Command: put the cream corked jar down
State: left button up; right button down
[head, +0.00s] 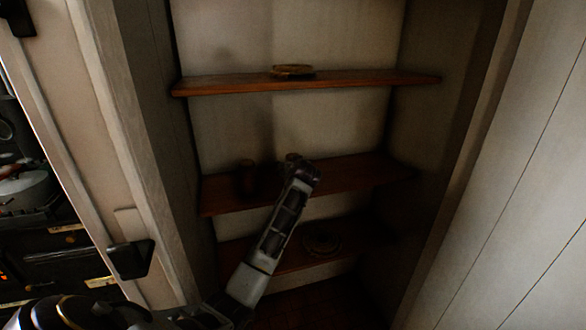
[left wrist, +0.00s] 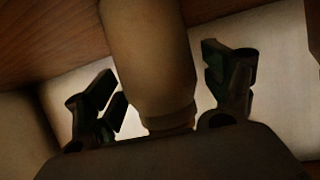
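The cream corked jar (left wrist: 150,55) fills the middle of the left wrist view, pale brown in the dim light. Its narrow end points toward the palm; no cork can be made out. My left gripper (left wrist: 165,88) has its fingers spread on either side of the jar, with a visible gap at the right finger. In the head view my left gripper (head: 300,172) is over the middle shelf (head: 350,178), and a small bit of the jar (head: 292,157) seems to show behind it. Whether the jar's base rests on the shelf is hidden. My right gripper is out of view.
A dark cup-like thing (head: 246,179) stands on the middle shelf, left of my gripper. A shallow dish (head: 293,70) sits on the upper shelf (head: 390,79). A round plate-like thing (head: 322,242) lies on the lower shelf. The middle shelf's right part is clear. Cupboard walls flank both sides.

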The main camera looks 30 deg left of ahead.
pick_arm(q)
jog(key=shift+r, duration=0.15)
jog(key=b+v, duration=0.1)
jog(key=v, duration=1.1)
dwell(0.5)
jog(key=shift+w, duration=0.1)
dwell(0.5)
